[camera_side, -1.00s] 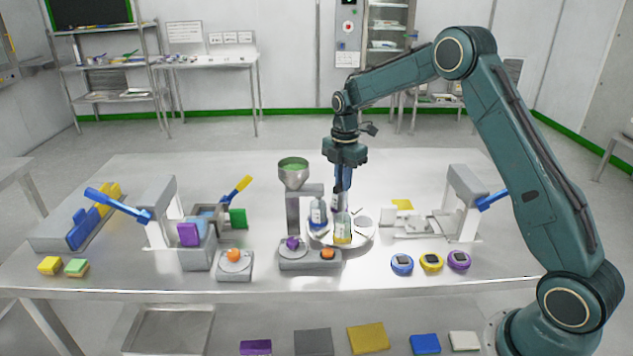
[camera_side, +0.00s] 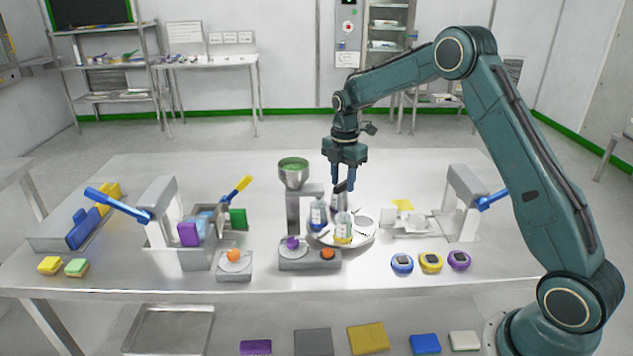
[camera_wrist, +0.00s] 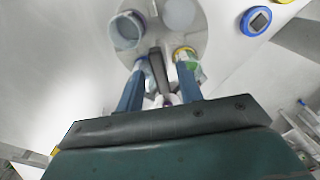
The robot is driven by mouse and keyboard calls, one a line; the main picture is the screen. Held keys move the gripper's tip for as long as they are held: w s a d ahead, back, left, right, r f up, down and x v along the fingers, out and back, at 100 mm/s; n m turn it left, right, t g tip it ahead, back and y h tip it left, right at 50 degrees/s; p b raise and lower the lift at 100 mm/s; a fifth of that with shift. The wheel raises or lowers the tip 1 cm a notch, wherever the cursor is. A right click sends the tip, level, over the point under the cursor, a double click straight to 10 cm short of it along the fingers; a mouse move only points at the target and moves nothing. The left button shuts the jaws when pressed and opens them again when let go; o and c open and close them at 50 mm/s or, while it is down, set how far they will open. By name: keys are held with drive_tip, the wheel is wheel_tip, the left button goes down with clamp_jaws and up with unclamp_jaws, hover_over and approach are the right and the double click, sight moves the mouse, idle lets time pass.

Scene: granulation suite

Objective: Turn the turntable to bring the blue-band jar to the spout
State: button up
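The round pale turntable (camera_side: 352,240) stands in the middle of the table. The blue-band jar (camera_side: 318,215) stands upright at its left side, beside the hopper's spout arm (camera_side: 312,188); I cannot tell whether it is exactly under the outlet. It also shows in the wrist view (camera_wrist: 125,32). A yellow-band jar (camera_side: 343,230) stands at the front, also in the wrist view (camera_wrist: 187,65). My gripper (camera_side: 343,184) is open above the turntable. In the wrist view its fingers are apart, with a dark upright piece (camera_wrist: 159,70) between them, apparently untouched.
The hopper (camera_side: 293,176) with green contents stands left of the turntable. A control box (camera_side: 310,262) with purple and orange knobs is in front. Presses with blue levers stand at left and right. Several round timers (camera_side: 431,262) lie front right.

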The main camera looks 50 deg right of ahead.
drive_tip(key=shift+r, duration=0.1)
wheel_tip(320, 180, up, 14)
idle(0.7)
idle(0.3)
drive_tip(key=s+a+r+m+t, duration=0.1)
drive_tip(key=s+a+r+m, duration=0.3)
drive_tip(key=s, duration=0.4)
drive_tip(key=s+a+r+m+t, duration=0.2)
drive_tip(key=s+a+r+m, duration=0.25)
drive_tip(key=s, duration=0.35)
drive_tip(key=s+a+f+m+t, duration=0.1)
drive_tip(key=s+m, duration=0.3)
drive_tip(key=s, duration=0.5)
drive_tip(key=s+a+f+m+t, duration=0.1)
drive_tip(key=s+a+f+m, duration=0.3)
drive_tip(key=s, duration=0.5)
drive_tip(key=shift+a+f+m+t, duration=0.2)
drive_tip(key=shift+m+t, duration=0.1)
drive_tip(key=shift+m, duration=0.45)
